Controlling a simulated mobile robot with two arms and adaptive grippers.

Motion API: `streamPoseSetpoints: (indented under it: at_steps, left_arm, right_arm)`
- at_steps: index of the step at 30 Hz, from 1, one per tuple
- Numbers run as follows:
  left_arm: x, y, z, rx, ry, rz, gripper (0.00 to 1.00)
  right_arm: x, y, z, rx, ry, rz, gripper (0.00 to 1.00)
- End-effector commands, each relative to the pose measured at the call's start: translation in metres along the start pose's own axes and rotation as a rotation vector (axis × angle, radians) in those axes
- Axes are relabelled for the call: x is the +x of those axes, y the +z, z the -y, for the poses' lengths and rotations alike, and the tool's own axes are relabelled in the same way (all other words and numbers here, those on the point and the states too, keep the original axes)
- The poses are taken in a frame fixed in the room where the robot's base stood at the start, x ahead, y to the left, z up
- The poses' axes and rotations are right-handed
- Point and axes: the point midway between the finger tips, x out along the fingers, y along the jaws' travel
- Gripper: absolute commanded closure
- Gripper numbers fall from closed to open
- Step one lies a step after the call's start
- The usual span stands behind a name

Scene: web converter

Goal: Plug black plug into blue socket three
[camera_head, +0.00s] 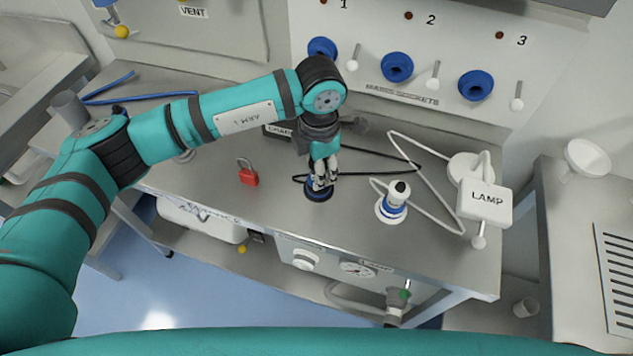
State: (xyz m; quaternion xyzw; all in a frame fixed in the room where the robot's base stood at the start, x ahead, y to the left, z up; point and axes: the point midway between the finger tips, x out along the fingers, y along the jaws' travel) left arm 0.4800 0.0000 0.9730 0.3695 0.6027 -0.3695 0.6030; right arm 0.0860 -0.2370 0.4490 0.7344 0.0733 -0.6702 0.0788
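The blue sockets sit in a row on the wall panel: socket one (322,48), socket two (397,67) and socket three (476,86), under the numbers 1, 2 and 3. The black plug (318,194), with a blue ring, stands on the steel bench and a black cable runs from it. My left gripper (322,184) points down directly over this plug, its fingertips at the plug's top and hiding it. I cannot tell whether the fingers are closed on it. My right gripper is not in view.
A white plug (391,205) with a blue ring stands to the right, its white cable looping by the LAMP box (484,203). A red padlock (248,176) lies to the left. White levers (517,97) stick out beside the sockets. The bench front (270,225) is clear.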

Motion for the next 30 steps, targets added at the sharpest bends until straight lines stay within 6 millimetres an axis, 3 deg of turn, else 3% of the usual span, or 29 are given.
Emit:
streamPoseSetpoints:
  at_steps: [22,30]
  left_arm:
    - [-0.031,0.000,0.000,0.000,0.000,0.001,1.00]
    - [-0.052,0.000,-0.001,-0.001,0.001,0.000,1.00]
  right_arm:
    - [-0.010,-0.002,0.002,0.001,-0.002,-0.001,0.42]
    - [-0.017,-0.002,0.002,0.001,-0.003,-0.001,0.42]
